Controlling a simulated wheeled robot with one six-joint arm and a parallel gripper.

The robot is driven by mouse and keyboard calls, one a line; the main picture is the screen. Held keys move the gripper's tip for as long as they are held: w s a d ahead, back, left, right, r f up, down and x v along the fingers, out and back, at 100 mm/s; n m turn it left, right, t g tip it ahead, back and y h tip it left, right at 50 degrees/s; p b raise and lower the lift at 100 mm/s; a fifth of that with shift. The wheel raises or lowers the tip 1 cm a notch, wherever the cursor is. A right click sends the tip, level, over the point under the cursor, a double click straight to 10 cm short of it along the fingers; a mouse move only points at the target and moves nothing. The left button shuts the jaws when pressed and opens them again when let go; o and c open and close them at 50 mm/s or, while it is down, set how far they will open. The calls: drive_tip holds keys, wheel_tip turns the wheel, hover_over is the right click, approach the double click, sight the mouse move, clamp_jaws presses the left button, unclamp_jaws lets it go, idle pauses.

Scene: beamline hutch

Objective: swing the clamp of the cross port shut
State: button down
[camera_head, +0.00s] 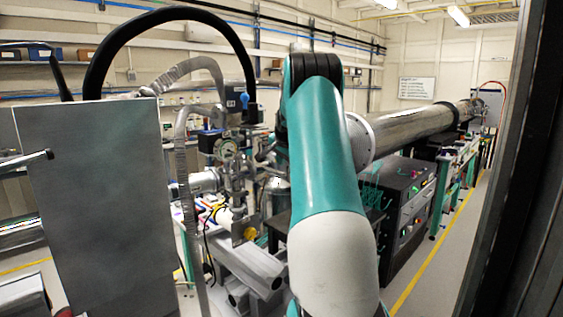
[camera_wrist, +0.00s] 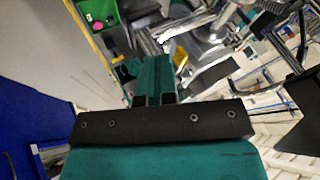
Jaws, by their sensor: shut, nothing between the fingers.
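The vacuum cross assembly (camera_head: 237,180) is a cluster of metal fittings with a round gauge, left of my arm in the head view. The clamp of its port is too small there for me to tell its shape or whether it is open. My arm covers part of the area to its right. In the wrist view my gripper (camera_wrist: 154,68) shows as teal fingers close together, shut, with nothing seen between them. Blurred metal hardware (camera_wrist: 210,45) lies beyond and to the right of the fingers. I cannot pick out the clamp in this view. My gripper is hidden in the head view.
A large grey panel (camera_head: 100,200) stands at the left, with a black hose arching above it. A long metal beam pipe (camera_head: 415,128) runs to the back right. A black equipment rack (camera_head: 408,205) stands right of my arm. Clear floor (camera_head: 450,235) lies right of it.

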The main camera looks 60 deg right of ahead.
drive_tip(key=s+f+b+v, duration=0.15)
drive_tip(key=b+v, duration=0.25)
drive_tip(key=v, duration=0.7)
drive_tip(key=w+a+f+n+t+y, duration=0.1)
drive_tip(key=w+a+n+y, duration=0.15)
drive_tip(key=w+a, duration=0.4)
drive_tip(key=w+a+f+n+y, duration=0.1)
drive_tip(key=w+a+n, duration=0.2)
drive_tip(key=a, duration=0.7)
drive_tip(key=a+f+n+y, duration=0.15)
drive_tip(key=a+n, duration=0.25)
drive_tip(key=a, duration=0.6)
drive_tip(key=a+f+n+y, duration=0.1)
drive_tip(key=a+f+n, duration=0.2)
drive_tip(key=a, duration=0.6)
drive_tip(key=s+a+f+n+g+y+b, duration=0.15)
drive_tip(key=s+a+n, duration=0.25)
drive_tip(key=a, duration=0.5)
drive_tip(key=s+a+f+n+g+y, duration=0.1)
drive_tip(key=s+a+f+n+y, duration=0.2)
drive_tip(key=a, duration=0.6)
drive_tip(key=s+a+f+n+g, duration=0.1)
drive_tip(key=s+a+f+n, duration=0.1)
drive_tip(key=s, duration=0.5)
drive_tip(key=s+a+f+n+g, duration=0.2)
drive_tip(key=s+a+n, duration=0.3)
drive_tip(key=s+a, duration=0.1)
drive_tip(key=shift+s+a+f, duration=0.2)
drive_tip(key=shift+s+f, duration=0.15)
drive_tip(key=shift+s, duration=0.15)
